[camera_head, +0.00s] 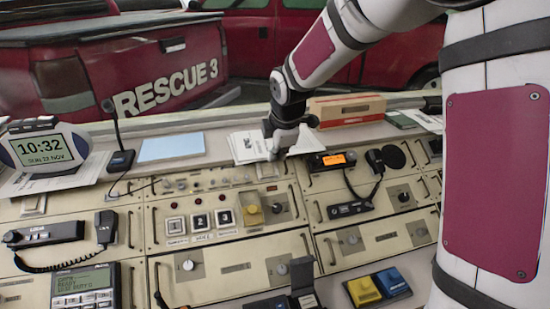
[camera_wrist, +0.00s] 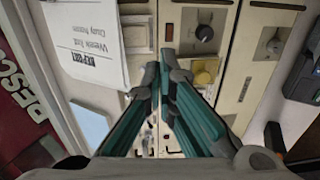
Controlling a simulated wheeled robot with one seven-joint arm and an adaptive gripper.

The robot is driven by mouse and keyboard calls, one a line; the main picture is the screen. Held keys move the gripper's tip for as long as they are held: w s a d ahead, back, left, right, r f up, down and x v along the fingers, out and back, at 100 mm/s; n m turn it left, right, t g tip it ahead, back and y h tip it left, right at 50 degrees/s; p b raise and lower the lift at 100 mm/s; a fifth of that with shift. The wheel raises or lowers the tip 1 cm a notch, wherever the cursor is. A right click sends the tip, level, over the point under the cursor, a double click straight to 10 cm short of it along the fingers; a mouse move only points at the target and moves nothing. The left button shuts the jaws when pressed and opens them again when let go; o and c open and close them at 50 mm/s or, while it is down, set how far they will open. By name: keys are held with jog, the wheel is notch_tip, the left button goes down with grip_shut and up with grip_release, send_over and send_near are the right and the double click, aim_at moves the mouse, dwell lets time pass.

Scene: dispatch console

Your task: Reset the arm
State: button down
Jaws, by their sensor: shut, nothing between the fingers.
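My arm comes in from the upper right of the head view and bends down over the console. My gripper (camera_head: 273,154) points down above the console's back shelf, beside white papers. In the wrist view my gripper (camera_wrist: 164,68) shows two teal and grey fingers with their tips together and nothing between them. A printed report sheet (camera_wrist: 85,45) lies left of the fingertips. I cannot tell how far the fingertips are above the panel.
A clock (camera_head: 45,148) stands at the left. A cardboard box (camera_head: 347,109) and a radio with an orange display (camera_head: 333,160) are near my gripper. A microphone (camera_head: 120,160) stands left of a blue sheet (camera_head: 171,147). Yellow (camera_head: 363,291) and blue buttons (camera_head: 391,282) are at the front.

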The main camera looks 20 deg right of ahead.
jog(key=shift+s+r, duration=0.3)
jog(key=s+d+r+m+h, duration=0.1)
jog(key=s+r+m, duration=0.4)
jog(key=s, duration=0.4)
jog(key=s+d+r+m, duration=0.1)
jog(key=s+r+m, duration=0.35)
jog(key=s, duration=0.35)
jog(key=s+m+y, duration=0.1)
jog(key=s+m, duration=0.7)
jog(key=s, duration=0.9)
jog(key=shift+s, duration=0.15)
jog(key=shift+f+m, duration=0.1)
jog(key=shift+m, duration=0.15)
